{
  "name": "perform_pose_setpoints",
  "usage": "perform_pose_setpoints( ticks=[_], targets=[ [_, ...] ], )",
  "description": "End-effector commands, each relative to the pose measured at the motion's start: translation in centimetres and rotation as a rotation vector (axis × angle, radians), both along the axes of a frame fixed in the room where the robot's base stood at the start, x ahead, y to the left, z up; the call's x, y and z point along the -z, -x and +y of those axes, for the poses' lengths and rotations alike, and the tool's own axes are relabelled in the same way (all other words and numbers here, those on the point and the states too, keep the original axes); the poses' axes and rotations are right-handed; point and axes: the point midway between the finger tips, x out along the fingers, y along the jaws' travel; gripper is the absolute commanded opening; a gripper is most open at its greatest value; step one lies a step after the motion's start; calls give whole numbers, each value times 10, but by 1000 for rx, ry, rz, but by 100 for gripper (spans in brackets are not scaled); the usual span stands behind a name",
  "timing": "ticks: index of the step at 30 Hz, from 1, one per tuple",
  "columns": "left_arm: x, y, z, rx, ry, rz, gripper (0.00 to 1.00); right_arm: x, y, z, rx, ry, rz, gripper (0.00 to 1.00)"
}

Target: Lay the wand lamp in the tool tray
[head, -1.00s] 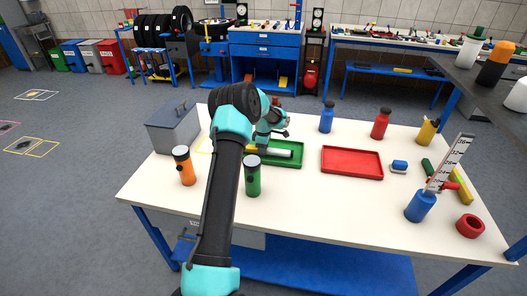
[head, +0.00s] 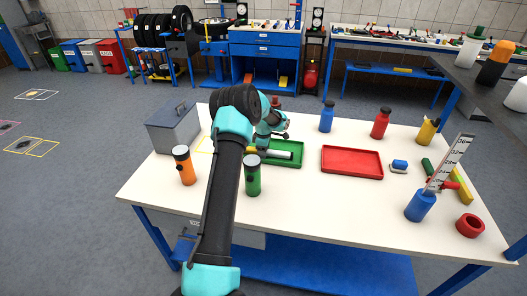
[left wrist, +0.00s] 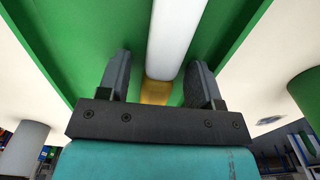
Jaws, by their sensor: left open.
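The wand lamp, a white tube (head: 280,155) with a yellow end, lies in the green tray (head: 298,147) on the white bench. In the left wrist view the white tube (left wrist: 176,40) and its yellow part (left wrist: 155,92) lie between and beyond my fingers, with the tray's green floor around them. My left gripper (left wrist: 160,82) is open over the lamp, one finger to each side, with gaps showing. In the head view, my left arm partly hides the tray's left side and the gripper (head: 263,146). My right gripper is not in view.
A green flashlight (head: 253,176) and an orange one (head: 184,166) stand near the front left. A grey toolbox (head: 173,130) is behind them. A red tray (head: 351,164) sits empty to the right. Blue (head: 326,118) and red (head: 380,124) bottles stand at the back.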

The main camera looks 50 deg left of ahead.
Motion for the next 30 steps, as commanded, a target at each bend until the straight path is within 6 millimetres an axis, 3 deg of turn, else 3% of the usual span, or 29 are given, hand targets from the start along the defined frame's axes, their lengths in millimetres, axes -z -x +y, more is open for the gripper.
perform_pose_setpoints(
  ticks=[8,21,30],
  targets=[
    [-17,0,0,-1,0,-2,59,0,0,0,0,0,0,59],
    [-95,0,0,0,-1,-3,59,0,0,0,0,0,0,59],
    [-122,0,0,0,0,0,59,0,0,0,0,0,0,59]
  ],
)
